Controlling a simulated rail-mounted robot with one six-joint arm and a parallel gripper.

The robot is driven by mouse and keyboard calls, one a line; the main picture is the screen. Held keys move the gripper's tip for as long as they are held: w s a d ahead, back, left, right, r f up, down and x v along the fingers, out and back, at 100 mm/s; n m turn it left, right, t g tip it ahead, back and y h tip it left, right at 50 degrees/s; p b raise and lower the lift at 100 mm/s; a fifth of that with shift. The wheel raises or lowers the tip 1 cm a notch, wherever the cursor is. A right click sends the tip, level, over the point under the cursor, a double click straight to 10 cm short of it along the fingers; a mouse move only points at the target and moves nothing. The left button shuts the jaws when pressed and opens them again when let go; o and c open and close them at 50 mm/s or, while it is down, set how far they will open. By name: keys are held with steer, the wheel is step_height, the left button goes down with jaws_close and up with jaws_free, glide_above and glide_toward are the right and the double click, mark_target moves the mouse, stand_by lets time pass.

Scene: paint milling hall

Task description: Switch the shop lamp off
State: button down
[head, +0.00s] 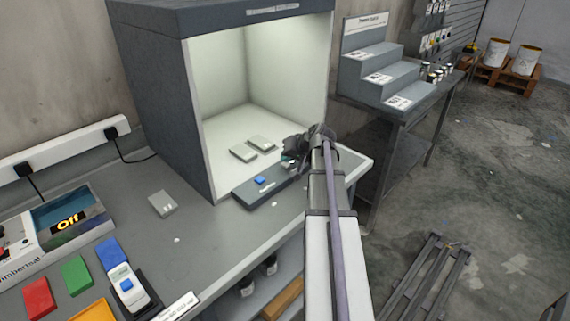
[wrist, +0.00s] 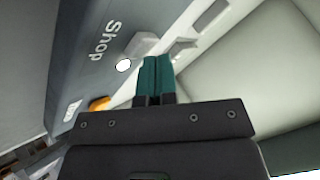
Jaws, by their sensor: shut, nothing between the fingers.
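The grey light booth (head: 150,90) stands on the bench with its inside brightly lit. A dark control strip (head: 245,197) runs along its front edge, with a blue button (head: 260,180) on it. My gripper (head: 288,160) is over the right part of this strip, its teal fingertips shut and empty. In the wrist view, the fingertips (wrist: 157,72) are close to the panel marked "Shop" (wrist: 90,50). A white round indicator (wrist: 124,65) and a pale switch-like piece (wrist: 143,45) are beside them. I cannot tell whether the tips touch it. The gripper hides part of the strip.
Two grey plates (head: 243,152) lie inside the booth and another grey plate (head: 162,203) lies on the bench. A stepped stand (head: 370,75) is at right.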

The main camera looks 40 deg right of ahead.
steer(key=shift+r+p, duration=0.85)
steer(key=shift+p, duration=0.05)
step_height(320, 180, up, 6)
steer(key=p, duration=0.6)
